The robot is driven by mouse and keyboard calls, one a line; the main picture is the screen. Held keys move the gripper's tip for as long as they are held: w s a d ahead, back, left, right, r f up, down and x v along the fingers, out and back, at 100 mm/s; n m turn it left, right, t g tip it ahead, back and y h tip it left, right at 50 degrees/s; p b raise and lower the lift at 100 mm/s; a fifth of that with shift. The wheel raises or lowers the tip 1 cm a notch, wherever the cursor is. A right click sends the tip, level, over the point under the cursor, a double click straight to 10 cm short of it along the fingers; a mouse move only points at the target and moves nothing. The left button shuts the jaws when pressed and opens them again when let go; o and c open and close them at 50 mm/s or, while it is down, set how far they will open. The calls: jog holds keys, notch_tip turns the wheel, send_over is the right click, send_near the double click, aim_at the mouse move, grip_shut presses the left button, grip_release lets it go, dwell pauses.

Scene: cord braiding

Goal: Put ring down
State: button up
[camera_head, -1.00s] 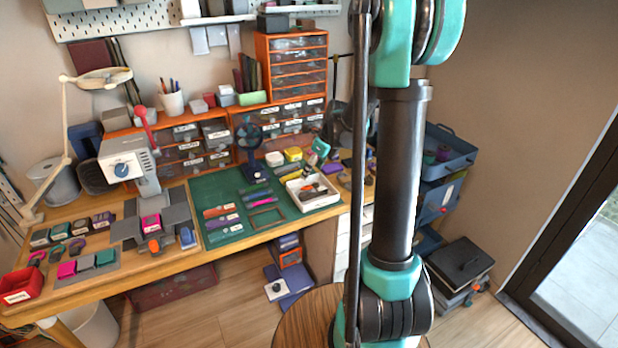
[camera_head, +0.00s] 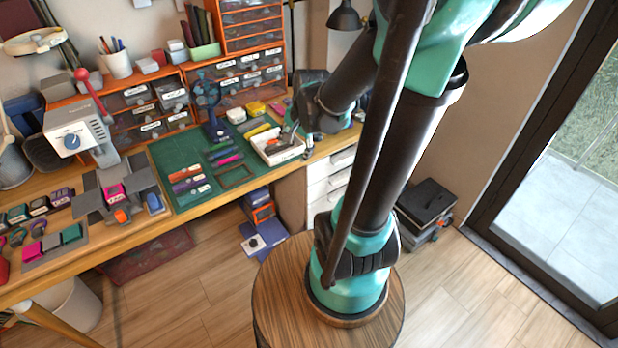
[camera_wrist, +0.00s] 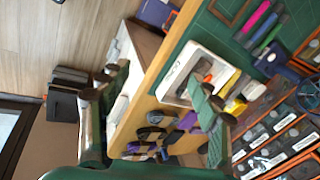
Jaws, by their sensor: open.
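My gripper (camera_head: 299,142) is at the right end of the workbench, by the white tray (camera_head: 270,152). In the wrist view my gripper (camera_wrist: 160,112) has its two fingers wide apart, with nothing held between them. The white tray (camera_wrist: 165,92) lies beyond the fingertips and holds small dark and orange items. I cannot make out a ring in either view; it may be too small or hidden behind my arm.
Several dark and purple spools (camera_wrist: 152,134) lie along the bench edge near the fingers. A green mat (camera_head: 180,150) holds coloured strips and a small brown frame (camera_head: 233,176). A blue fan-like stand (camera_head: 212,105) and drawer units (camera_head: 150,112) stand behind.

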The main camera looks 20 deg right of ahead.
jog(key=s+d+f+n+h, duration=0.1)
jog(key=s+f+n, duration=0.3)
jog(key=s+n, duration=0.6)
jog(key=shift+s+d+n, duration=0.25)
jog(key=shift+n, duration=0.35)
jog(key=shift+r, duration=0.1)
